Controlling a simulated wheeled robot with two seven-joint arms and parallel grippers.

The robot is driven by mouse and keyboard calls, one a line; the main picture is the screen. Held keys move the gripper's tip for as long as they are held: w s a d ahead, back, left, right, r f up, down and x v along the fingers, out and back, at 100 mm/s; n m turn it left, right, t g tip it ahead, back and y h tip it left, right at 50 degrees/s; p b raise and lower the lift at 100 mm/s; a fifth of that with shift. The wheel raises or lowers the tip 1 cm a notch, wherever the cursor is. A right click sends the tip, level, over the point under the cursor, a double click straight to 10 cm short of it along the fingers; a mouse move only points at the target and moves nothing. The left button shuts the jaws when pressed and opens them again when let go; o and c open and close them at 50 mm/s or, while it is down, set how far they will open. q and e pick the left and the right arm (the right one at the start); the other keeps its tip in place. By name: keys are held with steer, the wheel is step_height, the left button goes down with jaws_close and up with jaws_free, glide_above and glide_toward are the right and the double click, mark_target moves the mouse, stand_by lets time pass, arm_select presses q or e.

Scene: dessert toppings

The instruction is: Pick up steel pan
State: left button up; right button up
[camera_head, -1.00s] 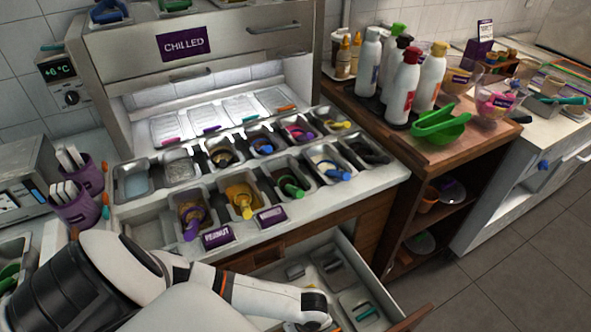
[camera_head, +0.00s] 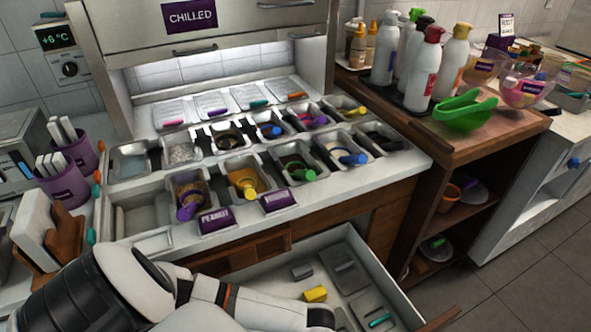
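Several steel pans with toppings sit in two rows in the counter, such as a front pan (camera_head: 190,187) with a purple spoon. The front-left slot (camera_head: 143,217) of that row looks empty. An open drawer (camera_head: 395,275) below the counter holds flat grey pans or lids, one at the back (camera_head: 345,268) and one nearer (camera_head: 372,312) with a teal piece. I cannot tell which pan the task means. My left arm reaches across the bottom toward the drawer. My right gripper is out of view.
A yellow block (camera_head: 315,294) and a small grey block (camera_head: 302,271) lie in the drawer. Purple label signs (camera_head: 216,221) stand along the counter's front. Bottles (camera_head: 424,70) and a green bowl (camera_head: 465,112) stand on the wooden cart at right. Purple cups (camera_head: 65,187) stand at left.

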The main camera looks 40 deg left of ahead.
arm_select(q)
steer(key=shift+f, duration=0.2)
jaws_close()
stand_by(1.3)
